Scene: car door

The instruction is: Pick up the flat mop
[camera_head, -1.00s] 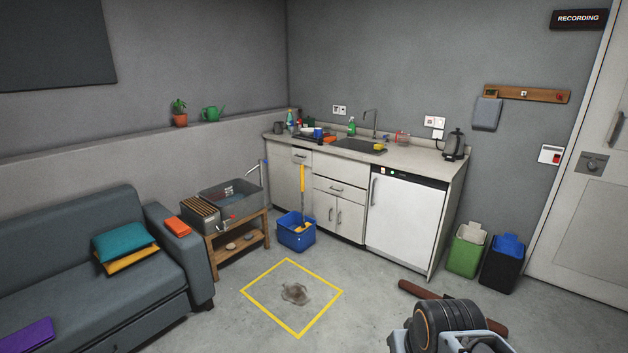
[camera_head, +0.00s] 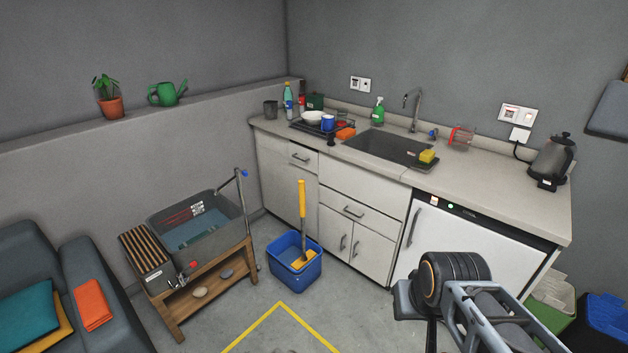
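The flat mop (camera_head: 302,210) stands upright in a blue bucket (camera_head: 286,274) on the floor in front of the counter. Its yellow handle points up and its lower end is inside the bucket. My arm (camera_head: 470,300) shows at the lower right, well to the right of the bucket. The fingers of my gripper are not visible in this view.
A grey basin on a wooden stand (camera_head: 225,276) is left of the bucket. A counter with a sink (camera_head: 385,150) and white cabinets stands behind it. A sofa (camera_head: 85,255) is at the far left. A yellow floor outline (camera_head: 255,328) lies in front of the bucket.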

